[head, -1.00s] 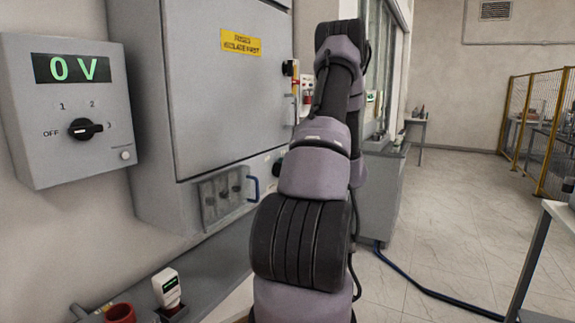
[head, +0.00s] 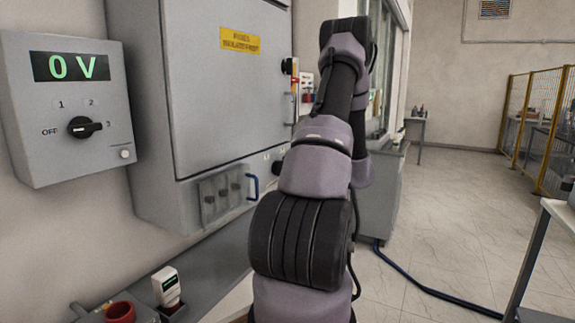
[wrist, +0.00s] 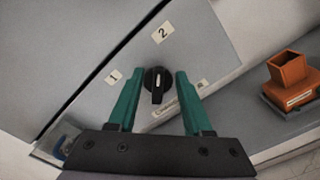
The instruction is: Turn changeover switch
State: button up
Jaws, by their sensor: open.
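The changeover switch is a black round knob (wrist: 157,83) with a pointer bar, on a grey panel (wrist: 190,62) with labels 1 and 2 and a partly readable label below it. In the wrist view my gripper (wrist: 153,80) is open, its two green fingers on either side of the knob. I cannot tell whether they touch it. In the head view a dark knob (head: 277,168) shows low on the cabinet, partly hidden by my arm. My gripper is hidden there.
A grey wall box (head: 62,140) at left reads 0 V and has its own black rotary knob (head: 84,127). The cabinet (head: 225,100) has a yellow sign and a blue handle (head: 252,188). An orange holder (wrist: 290,78) stands right of the panel.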

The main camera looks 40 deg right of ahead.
jog(key=v, duration=0.8)
jog(key=shift+s, duration=0.25)
jog(key=shift+d+f, duration=0.1)
